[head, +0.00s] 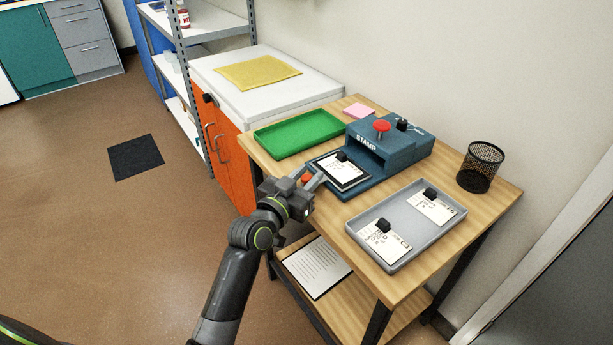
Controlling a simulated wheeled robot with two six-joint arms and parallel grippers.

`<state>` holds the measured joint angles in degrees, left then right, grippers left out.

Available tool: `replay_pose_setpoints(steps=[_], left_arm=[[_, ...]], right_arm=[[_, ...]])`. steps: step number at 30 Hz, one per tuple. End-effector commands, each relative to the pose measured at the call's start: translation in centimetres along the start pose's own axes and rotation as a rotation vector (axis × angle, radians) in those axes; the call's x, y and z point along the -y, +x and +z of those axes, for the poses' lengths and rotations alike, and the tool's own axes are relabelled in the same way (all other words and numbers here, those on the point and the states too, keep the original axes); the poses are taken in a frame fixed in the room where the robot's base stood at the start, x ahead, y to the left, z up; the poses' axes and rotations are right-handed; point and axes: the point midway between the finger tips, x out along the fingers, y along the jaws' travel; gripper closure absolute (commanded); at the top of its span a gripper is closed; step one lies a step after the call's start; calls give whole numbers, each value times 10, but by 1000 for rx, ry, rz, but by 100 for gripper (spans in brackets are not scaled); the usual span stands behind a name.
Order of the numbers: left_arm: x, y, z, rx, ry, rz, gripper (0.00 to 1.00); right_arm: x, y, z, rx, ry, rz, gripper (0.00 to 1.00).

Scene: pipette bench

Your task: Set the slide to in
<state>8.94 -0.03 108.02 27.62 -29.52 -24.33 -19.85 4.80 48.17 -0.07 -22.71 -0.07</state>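The blue stamp machine (408,147), marked STAMP, stands on the wooden table with a red button on top. Its dark slide (363,183) sticks out in front of the housing opening, so it looks out. A white card with a black block lies on the slide. A small red-orange knob (306,178) shows at the slide's front left. My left gripper (312,182) is at this knob, with its fingers on either side of it. I cannot tell whether the fingers press on the knob. My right gripper is not in view.
A green tray (298,133) lies behind the slide, to the left of the machine. A grey tray (408,240) with two cards, each with a black block, lies in front. A black mesh cup (480,167) stands at the right. A pink pad (358,110) lies behind.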

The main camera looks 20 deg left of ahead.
Motion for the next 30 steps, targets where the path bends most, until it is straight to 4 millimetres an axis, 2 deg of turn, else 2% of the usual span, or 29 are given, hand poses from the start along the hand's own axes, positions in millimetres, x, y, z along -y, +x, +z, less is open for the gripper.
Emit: replay_pose_setpoints(steps=[1,6,13,21,30], left_arm=[[0,0,0,0,0,0,77],[0,0,0,0,0,0,99],[-1,2,0,0,-1,0,100],[-14,34,0,-1,-2,2,100],[-15,36,0,0,0,1,100]], right_arm=[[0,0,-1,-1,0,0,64],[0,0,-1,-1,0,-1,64],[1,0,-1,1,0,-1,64],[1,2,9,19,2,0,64],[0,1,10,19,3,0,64]])
